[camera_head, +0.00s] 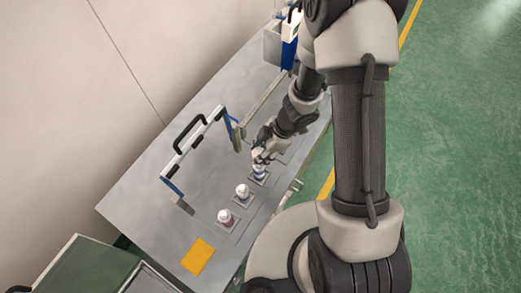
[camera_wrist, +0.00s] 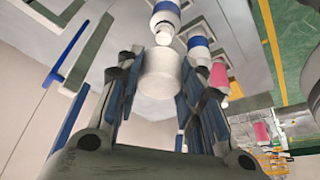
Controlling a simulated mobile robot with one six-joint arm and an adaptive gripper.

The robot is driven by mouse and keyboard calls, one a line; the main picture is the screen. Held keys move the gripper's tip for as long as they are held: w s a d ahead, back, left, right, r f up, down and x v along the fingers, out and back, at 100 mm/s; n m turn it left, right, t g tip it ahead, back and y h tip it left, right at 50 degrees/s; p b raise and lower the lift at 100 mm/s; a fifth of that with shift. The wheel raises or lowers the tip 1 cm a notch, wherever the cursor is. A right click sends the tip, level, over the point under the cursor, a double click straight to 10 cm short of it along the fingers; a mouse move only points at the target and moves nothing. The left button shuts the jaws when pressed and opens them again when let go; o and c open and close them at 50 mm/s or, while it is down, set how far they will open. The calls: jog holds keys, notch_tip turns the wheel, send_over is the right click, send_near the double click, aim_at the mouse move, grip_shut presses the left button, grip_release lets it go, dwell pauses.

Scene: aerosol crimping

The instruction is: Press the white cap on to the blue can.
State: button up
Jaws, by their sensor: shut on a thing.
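My gripper (camera_wrist: 155,75) is shut on a white cap (camera_wrist: 160,76), which sits between its two fingers in the wrist view. In the head view my gripper (camera_head: 264,153) is right over a blue can (camera_head: 259,172) on the table and hides most of its top. The wrist view shows a blue-banded can (camera_wrist: 165,16) with a small white top just beyond the cap. The cap and this top look very close; I cannot tell whether they touch.
Another blue-banded can (camera_wrist: 200,43) and a pink can (camera_wrist: 219,76) stand in the same row. The grey table (camera_head: 150,190) also carries a black-handled frame (camera_head: 190,150) left of the cans and a yellow square (camera_head: 198,256) at the front. A blue-and-white device (camera_head: 290,45) stands at the back.

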aim_at(259, 170)
notch_tip(259, 170, down, 3)
jog(key=b, duration=0.2)
jog(key=shift+r+b, duration=0.15)
jog(key=shift+b, duration=0.15)
jog(key=shift+f+b, duration=0.85)
jog(key=shift+f, duration=0.7)
jog(key=shift+p, duration=0.85)
dwell(0.5)
jog(key=o, duration=0.8)
jog(key=shift+c, duration=0.2)
jog(key=shift+o, duration=0.3)
jog(key=o, duration=0.5)
